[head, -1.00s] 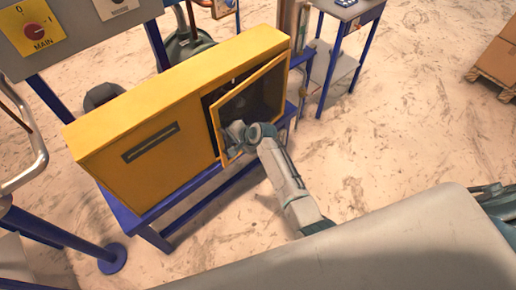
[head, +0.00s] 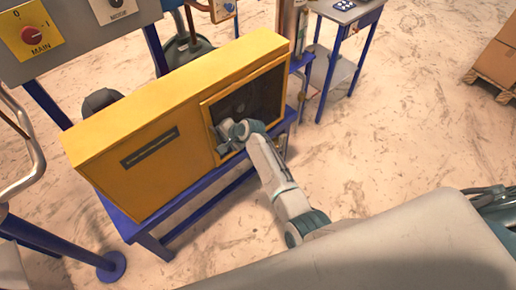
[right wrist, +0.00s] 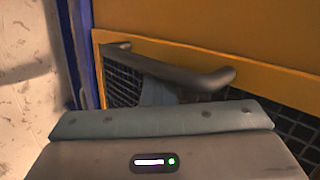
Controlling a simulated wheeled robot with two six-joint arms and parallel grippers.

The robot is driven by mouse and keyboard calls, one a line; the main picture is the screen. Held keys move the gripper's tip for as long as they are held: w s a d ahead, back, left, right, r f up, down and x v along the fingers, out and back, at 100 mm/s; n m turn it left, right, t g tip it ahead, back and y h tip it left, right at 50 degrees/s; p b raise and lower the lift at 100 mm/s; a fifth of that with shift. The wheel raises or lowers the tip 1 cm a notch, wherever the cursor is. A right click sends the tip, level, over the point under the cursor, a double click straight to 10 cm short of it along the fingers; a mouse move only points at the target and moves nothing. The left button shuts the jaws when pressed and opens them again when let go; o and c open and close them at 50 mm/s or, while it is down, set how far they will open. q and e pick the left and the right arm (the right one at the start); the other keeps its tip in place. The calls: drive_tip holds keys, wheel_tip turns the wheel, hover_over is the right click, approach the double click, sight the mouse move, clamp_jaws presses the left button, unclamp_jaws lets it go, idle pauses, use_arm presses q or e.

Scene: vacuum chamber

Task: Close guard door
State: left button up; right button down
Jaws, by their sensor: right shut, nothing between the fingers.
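The guard door (head: 246,96) is a yellow frame with a dark mesh panel on the right part of the yellow cabinet's front. It looks flush or nearly flush with the front; a small gap cannot be ruled out. My right gripper (head: 222,137) is shut and empty at the door's lower left edge. In the right wrist view the door's dark bar handle (right wrist: 200,76) crosses just beyond my gripper (right wrist: 158,95), with the mesh behind it. Whether the fingers touch the handle or door is unclear. My left gripper is out of view.
The yellow cabinet (head: 110,180) stands on a blue frame (head: 155,243). A grey control panel (head: 75,40) with a MAIN switch is at upper left. A small blue-legged table (head: 345,12) stands behind right, and boxes on a pallet (head: 493,85) at far right. The floor between is clear.

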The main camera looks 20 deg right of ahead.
drive_tip(key=b+v, duration=0.1)
drive_tip(key=v, duration=1)
drive_tip(key=shift+w+f, duration=0.1)
drive_tip(key=s+d+f+n+g+h, duration=0.1)
drive_tip(key=s+d+f, duration=0.2)
drive_tip(key=s+f, duration=0.65)
drive_tip(key=s+d+f+n+g+h+b, duration=0.1)
drive_tip(key=s+d+f+n+h, duration=0.2)
drive_tip(key=f, duration=1.1)
drive_tip(key=s+d+f+g, duration=0.1)
drive_tip(key=s+d+f, duration=0.2)
drive_tip(key=s+f, duration=0.65)
drive_tip(key=s+d+f+n+g, duration=0.1)
drive_tip(key=s+f, duration=0.4)
drive_tip(key=s, duration=0.6)
drive_tip(key=s+d+f+n+g+h, duration=0.1)
drive_tip(key=s+d+f+n, duration=0.2)
drive_tip(key=s+f, duration=0.3)
drive_tip(key=s+d+f+n+g+h+b, duration=0.1)
drive_tip(key=s+d+f+n, duration=0.2)
drive_tip(key=s, duration=1.3)
wheel_tip(320, 180, down, 2)
drive_tip(key=shift+d+f, duration=0.25)
drive_tip(key=shift+d, duration=0.6)
drive_tip(key=shift+s, duration=0.1)
